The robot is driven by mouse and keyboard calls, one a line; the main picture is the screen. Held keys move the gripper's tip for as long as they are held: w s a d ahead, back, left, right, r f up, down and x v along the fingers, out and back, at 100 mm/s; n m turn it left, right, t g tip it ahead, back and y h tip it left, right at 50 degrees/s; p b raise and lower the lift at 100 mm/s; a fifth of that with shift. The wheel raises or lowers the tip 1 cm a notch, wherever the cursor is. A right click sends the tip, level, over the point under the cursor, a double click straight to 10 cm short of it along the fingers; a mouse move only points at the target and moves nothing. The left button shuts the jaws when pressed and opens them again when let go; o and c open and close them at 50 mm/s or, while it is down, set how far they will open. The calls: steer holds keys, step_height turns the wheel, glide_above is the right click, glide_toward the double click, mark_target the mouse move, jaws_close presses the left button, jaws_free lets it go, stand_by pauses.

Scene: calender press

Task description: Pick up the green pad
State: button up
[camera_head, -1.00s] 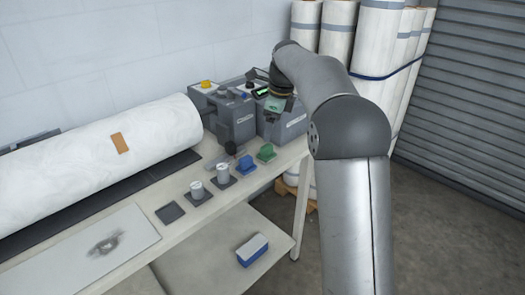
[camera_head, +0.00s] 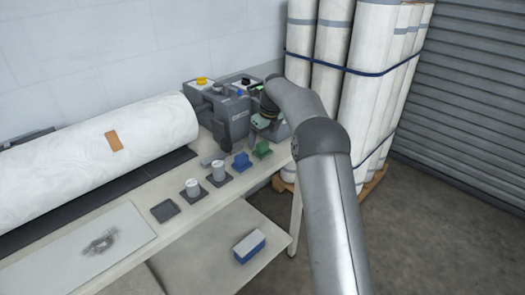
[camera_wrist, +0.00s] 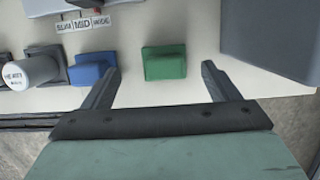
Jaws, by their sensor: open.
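In the head view my gripper (camera_head: 262,121) hangs just behind and above the pad, partly hidden by my arm.
A blue pad (camera_wrist: 93,69) is close beside my left finger. Two white cylinders (camera_head: 218,171) stand farther left. A grey machine box (camera_head: 230,118) is behind. A large white roll (camera_head: 90,155) covers the bench's back left. Wrapped rolls (camera_head: 375,80) stand at right.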

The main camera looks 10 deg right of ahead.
mark_target(262, 143)
steer(key=shift+d+p+x, duration=0.15)
steer(key=shift+p+x, duration=0.1)
steer(key=shift+x, duration=1.1)
steer(key=shift+d+p+x, duration=0.2)
steer(key=shift+p+x, duration=0.05)
steer(key=shift+x, duration=1.15)
steer(key=shift+c, duration=0.3)
steer(key=c, duration=1)
